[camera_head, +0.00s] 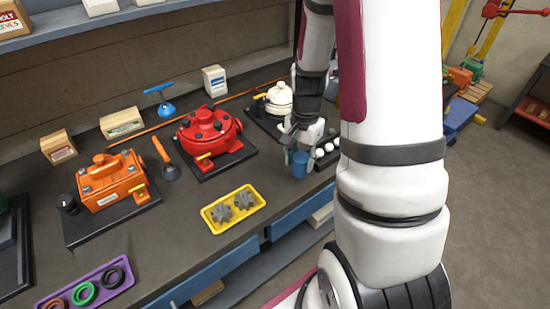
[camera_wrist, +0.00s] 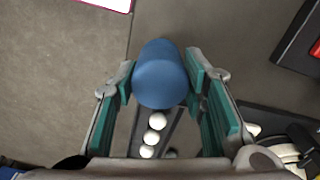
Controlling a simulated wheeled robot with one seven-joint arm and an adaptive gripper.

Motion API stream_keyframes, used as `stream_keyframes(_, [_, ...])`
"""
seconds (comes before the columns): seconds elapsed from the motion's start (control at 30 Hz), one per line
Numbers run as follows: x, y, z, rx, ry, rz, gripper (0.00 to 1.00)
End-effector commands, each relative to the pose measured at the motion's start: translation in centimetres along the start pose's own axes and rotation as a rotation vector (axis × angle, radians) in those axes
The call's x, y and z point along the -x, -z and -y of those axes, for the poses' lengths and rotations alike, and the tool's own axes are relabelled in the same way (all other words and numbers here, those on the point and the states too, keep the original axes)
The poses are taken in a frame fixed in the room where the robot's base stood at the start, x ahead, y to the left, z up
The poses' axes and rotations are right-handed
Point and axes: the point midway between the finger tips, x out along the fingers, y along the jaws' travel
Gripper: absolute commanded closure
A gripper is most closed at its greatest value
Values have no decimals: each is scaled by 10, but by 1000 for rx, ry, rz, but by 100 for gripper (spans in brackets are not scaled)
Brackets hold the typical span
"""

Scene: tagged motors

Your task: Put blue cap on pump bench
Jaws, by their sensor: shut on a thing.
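The blue cap (camera_head: 300,166) is a short blue cylinder near the front edge of the dark workbench (camera_head: 180,240), which carries the pumps. My gripper (camera_head: 299,153) is shut on it. In the wrist view the blue cap (camera_wrist: 160,74) sits between the two teal finger pads, with its far end sticking out past them. From these views I cannot tell whether its underside touches the bench or hangs just above it. My arm hides part of the bench on the right.
A black tray with several white balls (camera_head: 325,150) is right beside the cap. A white pump (camera_head: 280,98) stands behind and a red pump (camera_head: 209,135) to the left. A yellow tray with gears (camera_head: 233,208) and an orange pump (camera_head: 112,181) are farther left.

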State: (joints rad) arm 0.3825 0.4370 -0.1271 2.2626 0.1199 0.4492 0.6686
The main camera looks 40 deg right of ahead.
Motion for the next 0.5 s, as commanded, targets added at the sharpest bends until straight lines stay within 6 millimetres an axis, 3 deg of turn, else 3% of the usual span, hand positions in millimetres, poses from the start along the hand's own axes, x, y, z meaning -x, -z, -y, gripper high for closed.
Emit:
stream_keyframes(0.23, [-5, 15, 54, 2, 0, 0, 88])
stream_keyframes(0.5, [-7, 22, 77, 1, 0, 0, 88])
